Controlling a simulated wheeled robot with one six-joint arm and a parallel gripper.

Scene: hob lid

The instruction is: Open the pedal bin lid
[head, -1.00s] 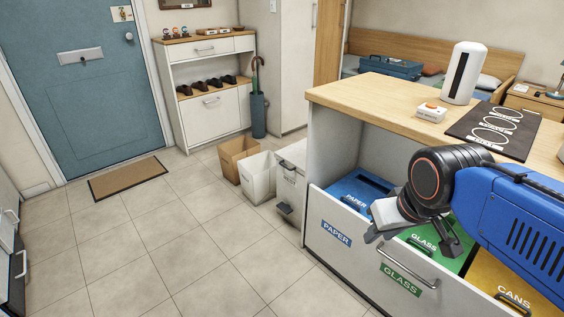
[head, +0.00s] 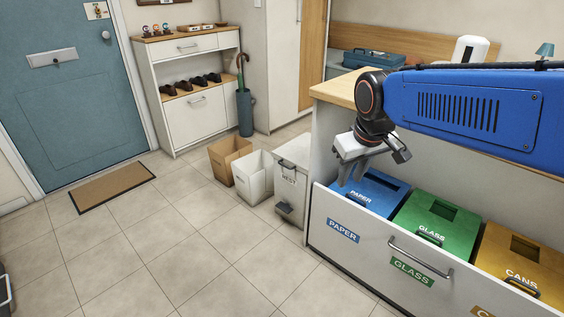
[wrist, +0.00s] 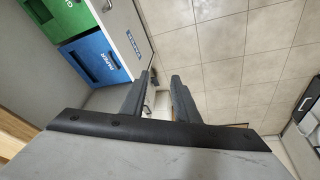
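The pedal bin (head: 291,180) is a pale grey box with a label and dark handle on its front. It stands on the floor just left of the open drawer, in the head view. Its lid (head: 294,150) looks shut, and its dark pedal (head: 284,210) sticks out low at the front. My gripper (head: 351,180) is to the right of the bin and higher, over the paper end of the drawer, apart from the bin. In the wrist view its two fingers (wrist: 163,82) are apart with nothing held between them. The bin is not clearly visible there.
The open drawer (head: 375,255) juts out with blue paper (head: 378,187), green glass (head: 436,228) and yellow cans (head: 520,262) containers. A white open bin (head: 254,180) and a brown box (head: 228,163) stand left of the pedal bin. The tiled floor in front is clear.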

